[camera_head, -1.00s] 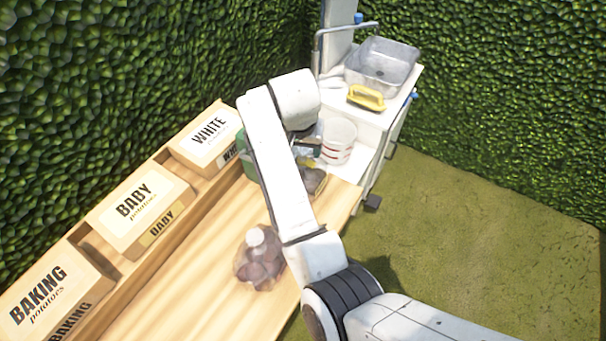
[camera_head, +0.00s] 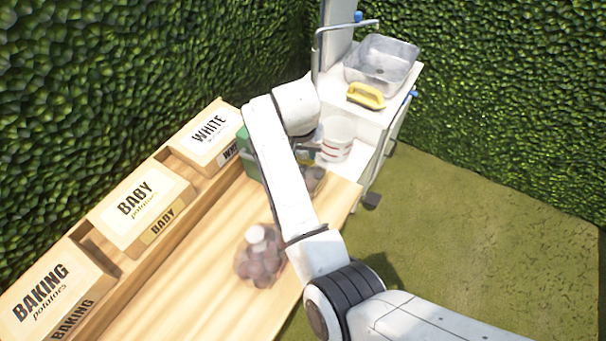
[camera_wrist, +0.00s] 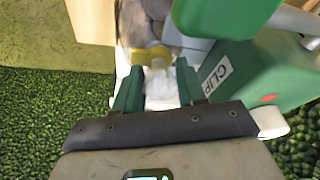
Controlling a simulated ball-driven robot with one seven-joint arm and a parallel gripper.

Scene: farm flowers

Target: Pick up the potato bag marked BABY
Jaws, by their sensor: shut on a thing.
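My gripper (camera_wrist: 158,76) shows in the wrist view with its two green fingers on either side of a clear plastic bag neck (camera_wrist: 161,88). It is shut on this neck, next to a yellow band. The bag of potatoes (camera_wrist: 145,30) lies beyond the fingertips, partly cut off by the frame edge. In the head view my arm hides the gripper and most of this bag (camera_head: 315,180), at the far end of the wooden table. No BABY marking is readable on it. The word BABY shows on a box (camera_head: 142,206) at the table's left.
A second potato bag (camera_head: 258,262) with a white top stands nearer on the table (camera_head: 190,290). BAKING (camera_head: 48,295) and WHITE (camera_head: 207,135) boxes flank the BABY box. A green device marked CLIP (camera_wrist: 260,75) is close right of my fingers. A white bucket (camera_head: 337,138) stands behind.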

